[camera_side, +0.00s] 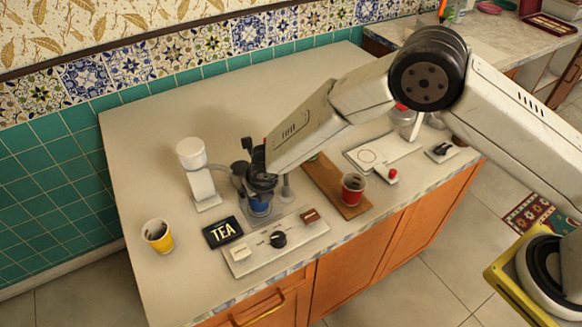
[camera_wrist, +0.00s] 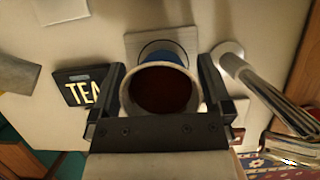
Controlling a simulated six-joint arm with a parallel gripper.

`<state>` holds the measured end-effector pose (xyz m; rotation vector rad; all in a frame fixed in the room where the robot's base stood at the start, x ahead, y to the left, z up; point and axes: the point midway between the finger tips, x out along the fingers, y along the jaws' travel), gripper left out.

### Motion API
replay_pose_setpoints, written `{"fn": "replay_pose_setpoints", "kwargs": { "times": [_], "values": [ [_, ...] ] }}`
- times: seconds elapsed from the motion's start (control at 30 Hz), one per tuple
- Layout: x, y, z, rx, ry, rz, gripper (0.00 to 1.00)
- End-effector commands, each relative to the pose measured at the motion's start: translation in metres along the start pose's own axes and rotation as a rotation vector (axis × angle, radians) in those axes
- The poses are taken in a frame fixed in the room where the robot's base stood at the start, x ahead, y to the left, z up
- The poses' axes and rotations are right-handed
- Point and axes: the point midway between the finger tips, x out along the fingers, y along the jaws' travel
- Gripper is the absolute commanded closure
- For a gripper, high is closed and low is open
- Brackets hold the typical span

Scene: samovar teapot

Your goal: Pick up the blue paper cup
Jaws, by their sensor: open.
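The blue paper cup (camera_side: 259,207) stands upright on the counter's tea station, its upper part hidden by my gripper (camera_side: 262,182) in the side view. In the wrist view the cup (camera_wrist: 126,70) shows a white rim, a strip of blue wall and dark brown liquid inside. My gripper (camera_wrist: 162,78) is open, with one dark finger on each side of the cup. The fingers are close to the cup wall; I cannot tell whether either touches it.
A black TEA sign (camera_side: 222,232) and a control panel (camera_side: 272,246) are in front. A white dispenser (camera_side: 198,170) stands left, a yellow cup (camera_side: 158,235) farther left. A red cup (camera_side: 353,188) is on a wooden board (camera_side: 329,182) to the right. The counter's left half is mostly clear.

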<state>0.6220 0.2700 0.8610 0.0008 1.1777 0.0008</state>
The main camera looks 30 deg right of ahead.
Motion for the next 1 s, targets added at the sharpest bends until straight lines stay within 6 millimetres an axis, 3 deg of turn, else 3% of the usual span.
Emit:
{"fn": "replay_pose_setpoints", "kwargs": {
  "times": [0.3,0.43,1.0],
  "values": [
    [-0.0002,-0.0001,-0.0002,0.0,0.0,0.0,0.03],
    [-0.0002,-0.0001,-0.0002,0.0,0.0,0.0,0.43],
    [-0.0086,0.0002,0.0039,0.001,-0.001,0.0,0.43]
  ]
}}
